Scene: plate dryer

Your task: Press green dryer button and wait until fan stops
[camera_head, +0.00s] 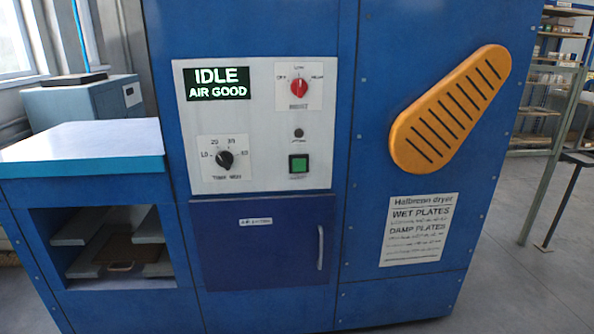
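The green dryer button (299,165) is a square button in a dark frame at the lower right of the light control panel (262,125) on the blue dryer (350,160). A small dark round part (299,133) sits above it. The display (216,83) at the panel's upper left reads "IDLE AIR GOOD". A red knob (299,87) is at the upper right, and a black knob (224,159) with a numbered scale is at the lower left. The fan itself is not visible. Neither gripper shows in the head view.
An orange slotted cover (450,110) stands out on the dryer's right. Below it is a printed sign (418,229) about wet and damp plates. A blue door (263,243) with a handle is under the panel. A side table (85,148) with an open bay is left.

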